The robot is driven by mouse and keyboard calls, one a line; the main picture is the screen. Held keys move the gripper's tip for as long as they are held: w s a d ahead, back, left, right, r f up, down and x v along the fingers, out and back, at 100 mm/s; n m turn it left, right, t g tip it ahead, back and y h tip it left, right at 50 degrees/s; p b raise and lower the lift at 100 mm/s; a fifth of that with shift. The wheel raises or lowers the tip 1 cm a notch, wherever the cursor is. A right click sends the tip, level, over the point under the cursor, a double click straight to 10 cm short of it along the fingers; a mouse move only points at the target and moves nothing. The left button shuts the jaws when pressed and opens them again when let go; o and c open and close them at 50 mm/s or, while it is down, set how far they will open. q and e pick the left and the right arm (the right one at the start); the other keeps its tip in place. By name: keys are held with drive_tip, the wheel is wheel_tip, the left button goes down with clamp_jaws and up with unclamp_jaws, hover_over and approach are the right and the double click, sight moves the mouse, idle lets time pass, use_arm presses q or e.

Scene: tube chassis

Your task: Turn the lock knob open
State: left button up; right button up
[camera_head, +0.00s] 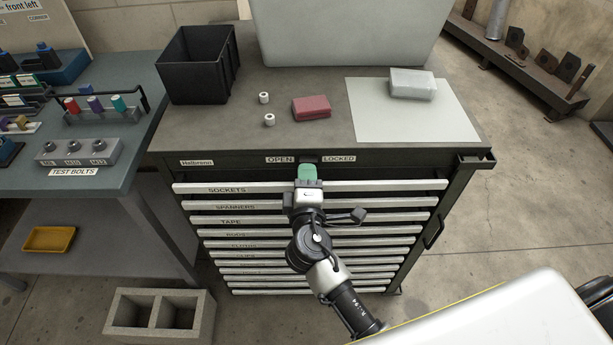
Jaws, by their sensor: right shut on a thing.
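The lock knob (309,159) is on the dark top rail of the tool cabinet, between the OPEN label (281,159) and the LOCKED label (339,160). Only a small dark part of it shows. My right gripper (308,172) reaches up to it from below and is shut on it. A green piece shows at the gripper's tip, just under the labels. The gripper hides most of the knob, so I cannot tell which way it points. My left gripper is not in view.
Labelled drawers (237,220) lie close below and behind my right arm. On the cabinet top are a black bin (199,68), a red block (311,108), two small white cylinders and a pale block (412,84). A workbench (122,153) stands left.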

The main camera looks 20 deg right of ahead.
drive_tip(key=o, duration=0.9)
drive_tip(key=shift+s, duration=0.1)
drive_tip(key=shift+o, duration=0.2)
drive_tip(key=shift+f, duration=0.1)
drive_tip(key=shift+f, duration=0.1)
